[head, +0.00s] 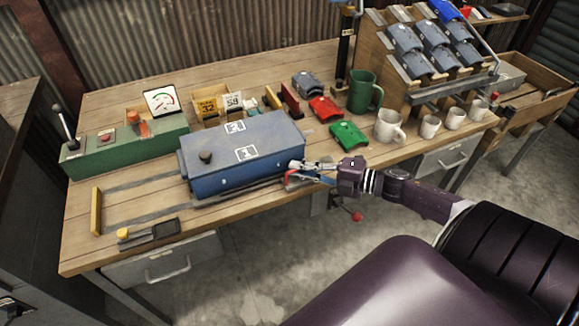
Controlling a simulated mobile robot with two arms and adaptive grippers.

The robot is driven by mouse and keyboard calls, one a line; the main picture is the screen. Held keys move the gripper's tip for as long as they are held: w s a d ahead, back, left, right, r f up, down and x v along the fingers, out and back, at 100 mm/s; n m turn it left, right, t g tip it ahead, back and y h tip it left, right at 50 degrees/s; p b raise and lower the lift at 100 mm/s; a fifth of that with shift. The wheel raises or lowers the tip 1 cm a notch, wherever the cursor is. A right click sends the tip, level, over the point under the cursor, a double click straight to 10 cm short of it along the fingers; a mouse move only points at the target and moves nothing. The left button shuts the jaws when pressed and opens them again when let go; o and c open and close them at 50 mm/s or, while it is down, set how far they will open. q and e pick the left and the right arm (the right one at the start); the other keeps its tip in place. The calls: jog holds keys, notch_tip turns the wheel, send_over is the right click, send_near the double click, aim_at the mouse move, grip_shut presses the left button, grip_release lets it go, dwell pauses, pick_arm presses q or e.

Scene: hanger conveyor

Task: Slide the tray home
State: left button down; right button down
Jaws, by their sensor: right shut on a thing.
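A blue box (220,165) with a dark knob and two white numbered labels sits over two dark rails (135,215) on the bench. I cannot tell whether this box is the tray or covers it. My right gripper (296,172) is at the box's right end, shut on a small red and blue handle (291,180) low beside the box. The fingers hide part of the handle, and its join to the box or tray is unclear. My left gripper is not in view.
A yellow stop bar (96,211) stands at the rails' left end; the rails between it and the box are bare. A green control box (125,146) stands behind. Red and green pieces, a green mug (364,92) and white cups stand to the right.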

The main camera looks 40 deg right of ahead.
jog(key=d, duration=0.3)
jog(key=s+d+b, duration=0.1)
jog(key=d, duration=0.2)
jog(key=s+d+b, duration=0.1)
jog(key=d, duration=0.2)
jog(key=shift+s+d+f, duration=0.1)
jog(key=shift+s+d, duration=0.1)
jog(key=shift+d, duration=0.5)
jog(key=c, duration=2.1)
grip_release()
jog(key=shift+s+d, duration=0.1)
jog(key=shift+d, duration=0.05)
jog(key=shift+s, duration=0.25)
jog(key=v, duration=1.1)
jog(key=shift+s+d+r, duration=0.15)
jog(key=shift+d+r, duration=0.1)
